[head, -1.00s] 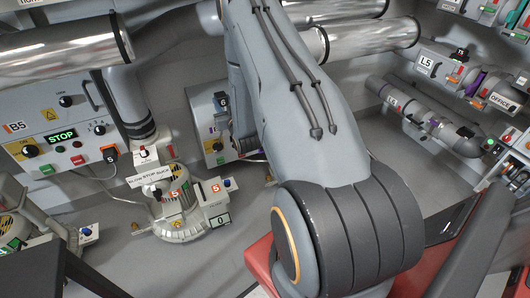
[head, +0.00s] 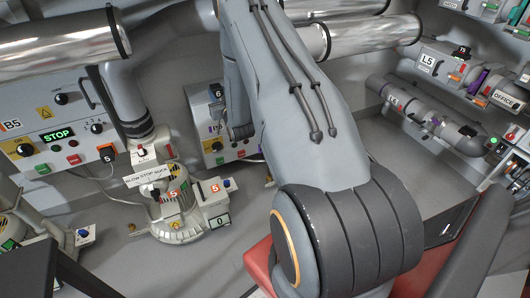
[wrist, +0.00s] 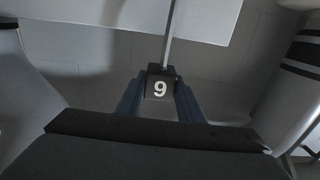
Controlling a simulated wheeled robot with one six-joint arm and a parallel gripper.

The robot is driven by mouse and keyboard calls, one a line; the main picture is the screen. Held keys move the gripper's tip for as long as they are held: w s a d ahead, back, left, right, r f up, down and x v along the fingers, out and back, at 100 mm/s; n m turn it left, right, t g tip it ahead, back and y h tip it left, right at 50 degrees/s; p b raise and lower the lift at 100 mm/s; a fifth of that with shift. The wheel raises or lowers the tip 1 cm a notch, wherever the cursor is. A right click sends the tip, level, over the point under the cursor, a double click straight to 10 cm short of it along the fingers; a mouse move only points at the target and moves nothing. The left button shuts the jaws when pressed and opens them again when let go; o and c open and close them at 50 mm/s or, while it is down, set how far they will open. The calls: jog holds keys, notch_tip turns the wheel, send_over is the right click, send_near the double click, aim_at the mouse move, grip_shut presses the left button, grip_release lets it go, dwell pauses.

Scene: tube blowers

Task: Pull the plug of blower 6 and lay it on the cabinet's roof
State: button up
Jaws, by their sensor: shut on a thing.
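My gripper (wrist: 160,100) is shut on a black plug (wrist: 160,80), its blue fingers on both sides of it. The plug's white digit reads as 9 in the wrist view, with the cord running up the picture; turned over, it would be a 6. In the head view a black block marked 6 (head: 218,91) shows at the upper part of the blower 6 cabinet (head: 207,127), beside my arm. It looks like the same plug. My arm hides the cabinet's right part, and my fingers cannot be made out there.
The B5 cabinet (head: 75,108) stands at left with its plug 5 (head: 107,153) in place. Blower 5 (head: 178,205) stands before it. Shiny tubes (head: 60,45) run overhead. A grey pipe unit (head: 430,120) is at right. Some floor (head: 235,225) between is bare.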

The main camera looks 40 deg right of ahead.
aim_at(214, 87)
jog(key=shift+b+x, duration=1.45)
jog(key=shift+x, duration=1.45)
jog(key=shift+f+b, duration=1.1)
jog(key=shift+f, duration=0.9)
jog(key=o, duration=1.4)
jog(key=shift+p+v, duration=2.4)
jog(key=shift+v, duration=5.5)
jog(key=shift+d, duration=0.1)
